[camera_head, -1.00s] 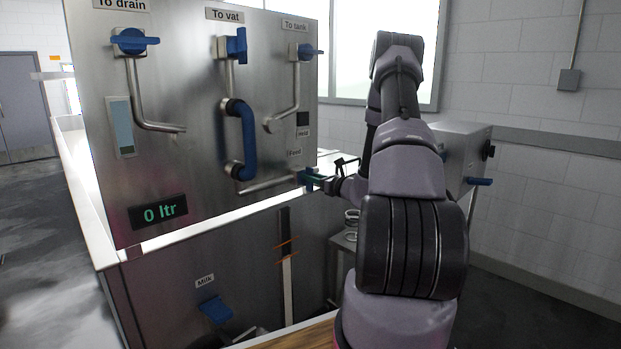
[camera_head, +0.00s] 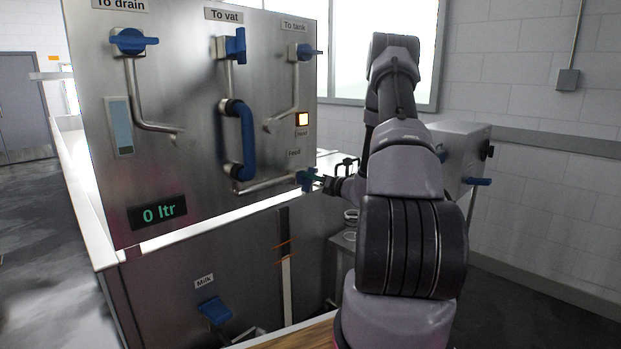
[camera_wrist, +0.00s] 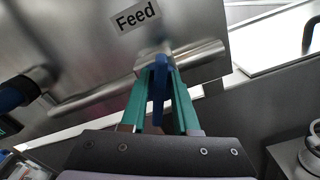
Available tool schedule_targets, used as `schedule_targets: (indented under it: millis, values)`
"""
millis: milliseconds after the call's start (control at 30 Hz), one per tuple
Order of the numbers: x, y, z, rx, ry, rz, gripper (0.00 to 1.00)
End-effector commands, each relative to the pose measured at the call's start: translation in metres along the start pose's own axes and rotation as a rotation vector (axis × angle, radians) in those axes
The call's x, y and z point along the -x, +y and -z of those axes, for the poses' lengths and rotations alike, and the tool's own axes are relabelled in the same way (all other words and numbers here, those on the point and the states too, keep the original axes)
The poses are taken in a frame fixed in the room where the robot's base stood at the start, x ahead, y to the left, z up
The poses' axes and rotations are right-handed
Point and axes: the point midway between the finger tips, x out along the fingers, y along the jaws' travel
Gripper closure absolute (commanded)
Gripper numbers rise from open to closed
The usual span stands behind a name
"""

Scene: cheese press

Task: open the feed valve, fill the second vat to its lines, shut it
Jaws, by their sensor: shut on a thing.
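The blue feed valve handle (camera_head: 307,180) sits at the right end of a pipe low on the steel panel, under the "Feed" label (camera_head: 294,153). In the wrist view the handle (camera_wrist: 159,88) stands between the two green fingers of my gripper (camera_wrist: 159,95), which are shut on it. The head view shows my gripper (camera_head: 318,181) at the handle from the right. A dark strip with orange lines (camera_head: 286,245) shows on the lower front.
Blue handles sit under "To drain" (camera_head: 132,41), "To vat" (camera_head: 236,44) and "To tank" (camera_head: 304,51). A blue curved hose (camera_head: 246,140) bulges from the panel. A "Milk" handle (camera_head: 215,311) is low down. A grey box (camera_head: 466,160) stands right of my arm.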

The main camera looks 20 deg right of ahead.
Motion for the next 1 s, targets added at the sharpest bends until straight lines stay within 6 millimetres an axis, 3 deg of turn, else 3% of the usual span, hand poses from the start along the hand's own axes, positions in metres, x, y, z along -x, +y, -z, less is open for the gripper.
schedule_targets:
  millis: [300,767,800,833,1000]
  values:
    - [0.0012,-0.0022,0.0022,-0.109,0.004,0.002,1.00]
    - [0.0014,-0.0025,0.0027,-0.124,0.005,0.003,1.00]
    - [0.0014,-0.0024,0.0027,-0.124,0.005,0.003,0.63]
    - [0.0014,-0.0025,0.0027,-0.124,0.006,0.003,0.54]
    - [0.0009,-0.0022,0.0017,-0.123,0.003,0.002,0.54]
